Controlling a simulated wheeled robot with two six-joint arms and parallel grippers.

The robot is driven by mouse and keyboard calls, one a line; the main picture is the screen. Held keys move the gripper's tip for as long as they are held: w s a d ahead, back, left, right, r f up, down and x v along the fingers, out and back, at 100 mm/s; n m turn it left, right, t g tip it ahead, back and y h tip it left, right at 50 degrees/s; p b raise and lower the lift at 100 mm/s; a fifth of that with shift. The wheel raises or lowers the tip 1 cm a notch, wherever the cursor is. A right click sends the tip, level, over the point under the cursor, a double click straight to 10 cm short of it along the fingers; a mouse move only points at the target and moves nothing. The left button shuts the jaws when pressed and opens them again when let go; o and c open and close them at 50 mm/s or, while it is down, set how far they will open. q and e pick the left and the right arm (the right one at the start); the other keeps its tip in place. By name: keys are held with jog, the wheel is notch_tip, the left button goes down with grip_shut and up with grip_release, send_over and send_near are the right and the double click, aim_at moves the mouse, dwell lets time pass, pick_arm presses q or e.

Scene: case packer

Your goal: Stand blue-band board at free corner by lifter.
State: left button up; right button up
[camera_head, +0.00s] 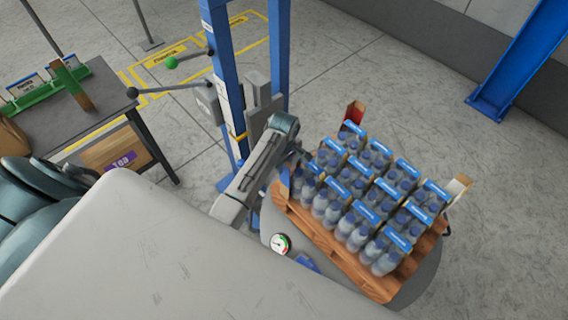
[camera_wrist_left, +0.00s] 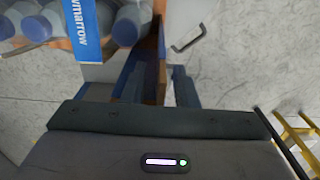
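The blue-band board (camera_wrist_left: 153,70) shows in the left wrist view as a brown and dark blue strip between the fingers of my left gripper (camera_wrist_left: 160,88). In the head view the blue-band board (camera_head: 285,181) is a small dark blue patch at the left corner of the wooden pallet (camera_head: 375,286), mostly hidden. My left gripper (camera_head: 297,156) is low beside that corner. I cannot tell whether its fingers press on the board. The lifter (camera_head: 228,90), with blue uprights, stands just behind my arm. My right gripper is not in view.
Shrink-packed bottles (camera_head: 365,210) with blue labels fill the pallet on a grey round turntable (camera_head: 425,278). A red-marked board (camera_head: 354,112) and a pale board (camera_head: 459,188) stand at other corners. A green-banded board (camera_head: 72,84) is in a rack on the left table.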

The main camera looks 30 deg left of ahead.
pick_arm(q)
notch_tip(320, 180, up, 8)
jog(key=b, duration=0.3)
jog(key=shift+w+r, duration=0.1)
jog(key=shift+r, duration=0.15)
notch_tip(320, 180, up, 3)
jog(key=shift+p, duration=0.85)
jog(key=shift+r+p, duration=0.35)
jog(key=shift+r, duration=0.05)
jog(key=shift+f, duration=0.15)
